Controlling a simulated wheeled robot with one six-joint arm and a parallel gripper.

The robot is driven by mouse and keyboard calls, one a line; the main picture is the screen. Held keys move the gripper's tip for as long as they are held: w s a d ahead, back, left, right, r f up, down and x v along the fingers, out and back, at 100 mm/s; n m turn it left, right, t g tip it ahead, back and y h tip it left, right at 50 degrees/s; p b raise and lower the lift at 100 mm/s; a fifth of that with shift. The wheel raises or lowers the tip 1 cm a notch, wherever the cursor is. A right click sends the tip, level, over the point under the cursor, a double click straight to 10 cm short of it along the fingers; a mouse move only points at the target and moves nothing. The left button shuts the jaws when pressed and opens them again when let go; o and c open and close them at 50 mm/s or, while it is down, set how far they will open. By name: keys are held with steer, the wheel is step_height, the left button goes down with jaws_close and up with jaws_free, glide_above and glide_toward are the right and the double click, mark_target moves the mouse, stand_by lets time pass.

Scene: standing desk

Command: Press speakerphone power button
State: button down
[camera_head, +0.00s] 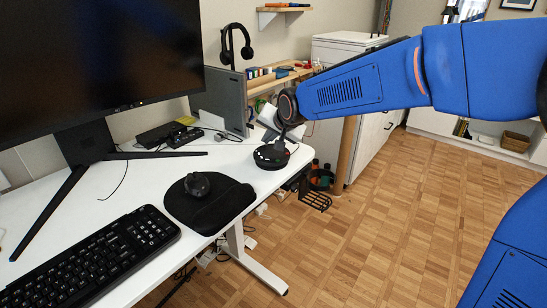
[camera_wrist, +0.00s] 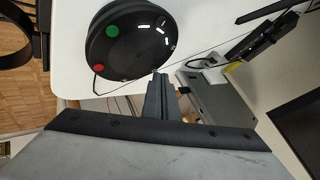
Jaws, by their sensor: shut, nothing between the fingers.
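The speakerphone (camera_head: 271,156) is a round black disc near the right edge of the white desk. In the wrist view the speakerphone (camera_wrist: 130,45) shows a green button (camera_wrist: 112,31), a red button (camera_wrist: 97,68) and several white marks on its top. My gripper (camera_wrist: 159,78) is shut and empty, its fingertips near the speakerphone's rim in the wrist view, away from the green and red buttons. I cannot tell whether the fingertips touch it. In the head view my gripper (camera_head: 286,132) is above the speakerphone, partly hidden by my wrist.
A black mouse (camera_head: 197,184) on a dark mouse pad (camera_head: 208,203), a keyboard (camera_head: 90,262) and a large monitor (camera_head: 95,55) stand on the desk (camera_head: 150,180). A grey box-shaped device (camera_head: 222,97) stands behind the speakerphone. Bare wooden floor (camera_head: 370,220) lies to the right.

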mark_target(268, 147)
steer(key=shift+r, duration=0.65)
step_height(268, 147, up, 6)
stand_by(1.0)
